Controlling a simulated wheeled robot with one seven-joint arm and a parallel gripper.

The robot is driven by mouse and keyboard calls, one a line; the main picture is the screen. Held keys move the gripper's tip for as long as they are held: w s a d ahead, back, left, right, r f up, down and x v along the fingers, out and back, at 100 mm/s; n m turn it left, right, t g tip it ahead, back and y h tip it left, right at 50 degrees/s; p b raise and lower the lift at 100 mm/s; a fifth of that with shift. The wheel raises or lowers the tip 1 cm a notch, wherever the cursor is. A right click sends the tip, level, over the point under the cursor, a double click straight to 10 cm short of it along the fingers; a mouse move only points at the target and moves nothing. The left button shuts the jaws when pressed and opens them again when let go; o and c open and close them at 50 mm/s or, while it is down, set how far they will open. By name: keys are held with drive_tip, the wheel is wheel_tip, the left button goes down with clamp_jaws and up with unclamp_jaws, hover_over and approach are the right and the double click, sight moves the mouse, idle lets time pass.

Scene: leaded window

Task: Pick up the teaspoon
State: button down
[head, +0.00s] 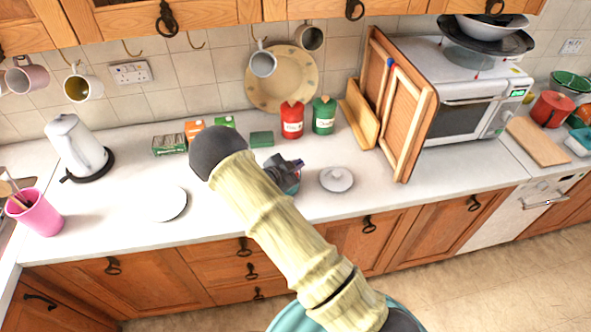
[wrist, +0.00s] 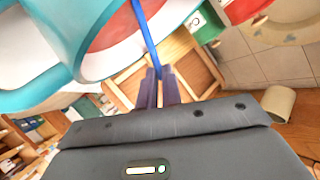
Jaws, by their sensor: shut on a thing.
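My gripper (wrist: 160,75) shows at close range in the wrist view, its two purple-grey fingers close together. They are shut on a thin blue strip, which looks like the handle of the teaspoon (wrist: 147,35). It runs from the fingertips to the top edge of the picture, and its far end is out of view. In the head view my gripper (head: 296,164) is small and partly hidden behind my arm, above the counter near the white lidded dish (head: 336,179). The teaspoon cannot be made out clearly there.
The counter (head: 225,215) holds a white plate (head: 166,203), red canister (head: 292,120), green canister (head: 324,115), kettle (head: 75,145), pink cup (head: 40,212) and microwave (head: 465,105). Wooden boards (head: 408,125) lean beside the microwave. Mugs hang below the cupboards. The front counter strip is mostly clear.

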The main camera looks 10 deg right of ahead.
wheel_tip(320, 180, up, 9)
drive_tip(key=b, duration=0.2)
drive_tip(key=shift+f, duration=0.2)
idle(0.4)
